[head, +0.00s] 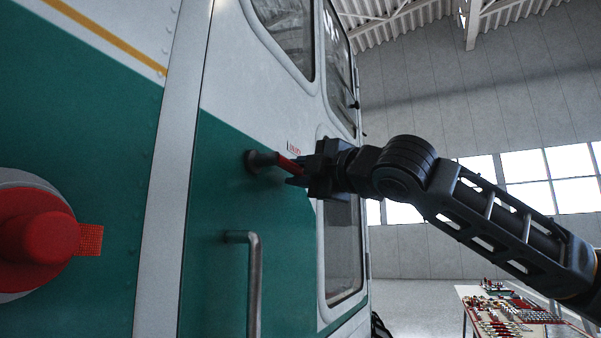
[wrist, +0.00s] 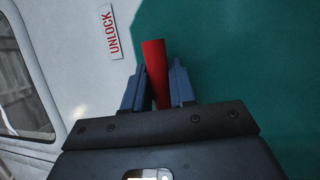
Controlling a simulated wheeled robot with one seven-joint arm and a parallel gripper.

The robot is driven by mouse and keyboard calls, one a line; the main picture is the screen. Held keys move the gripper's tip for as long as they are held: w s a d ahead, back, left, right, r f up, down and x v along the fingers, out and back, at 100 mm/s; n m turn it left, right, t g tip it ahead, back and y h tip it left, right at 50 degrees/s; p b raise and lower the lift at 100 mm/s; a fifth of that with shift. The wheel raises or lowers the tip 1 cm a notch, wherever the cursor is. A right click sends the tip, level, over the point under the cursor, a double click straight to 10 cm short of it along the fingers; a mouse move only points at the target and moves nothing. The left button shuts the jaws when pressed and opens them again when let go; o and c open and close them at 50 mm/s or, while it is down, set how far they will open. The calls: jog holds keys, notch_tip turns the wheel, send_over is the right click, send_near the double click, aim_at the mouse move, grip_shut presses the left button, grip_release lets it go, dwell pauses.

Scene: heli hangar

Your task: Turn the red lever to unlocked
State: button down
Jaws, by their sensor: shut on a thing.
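The red lever (head: 288,165) is on the helicopter's green and white door, fixed at a dark round hub (head: 260,161). In the head view it points from the hub to the right and slightly down. My gripper (head: 297,174) is at the lever's outer end, shut on it. In the wrist view the red lever (wrist: 155,75) stands between the two fingers of my gripper (wrist: 158,88). A label reading UNLOCK (wrist: 110,32) is on the white panel left of the lever. The hub is not visible in the wrist view.
A grey grab handle (head: 252,280) stands out from the door below the lever. A red round cover (head: 40,235) with a red tag is at the left. Door windows (head: 343,255) lie behind my gripper. A table (head: 515,312) with many small items is at the lower right.

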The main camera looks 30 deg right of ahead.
jog(key=shift+f, duration=0.15)
jog(key=m, duration=0.1)
jog(key=f+m, duration=0.1)
jog(key=f+m+g+p, duration=0.1)
jog(key=shift+s+a+f+m+h, duration=0.15)
jog(key=shift+a+f+m+h, duration=0.15)
jog(key=shift+m, duration=0.1)
jog(key=shift+s+a+f+m+g+p, duration=0.2)
jog(key=shift+f+m+g, duration=0.2)
jog(key=shift+m, duration=0.2)
jog(key=shift+s+a+f+m+g+p, duration=0.1)
jog(key=shift+f+m+g+p, duration=0.15)
jog(key=shift+f+m, duration=0.3)
jog(key=f+m+p, duration=0.1)
jog(key=s+a+m+g, duration=0.1)
jog(key=m, duration=0.1)
jog(key=shift+a+f+g+p, duration=0.2)
jog(key=shift+f+g+p, duration=0.05)
jog(key=shift+f+p, duration=0.1)
jog(key=shift+s+a+f+m+g+p, duration=0.65)
jog(key=shift+a+f+m+g+p, duration=0.15)
jog(key=shift+m+p, duration=0.3)
jog(key=c, duration=1)
grip_release()
jog(key=shift+s, duration=0.1)
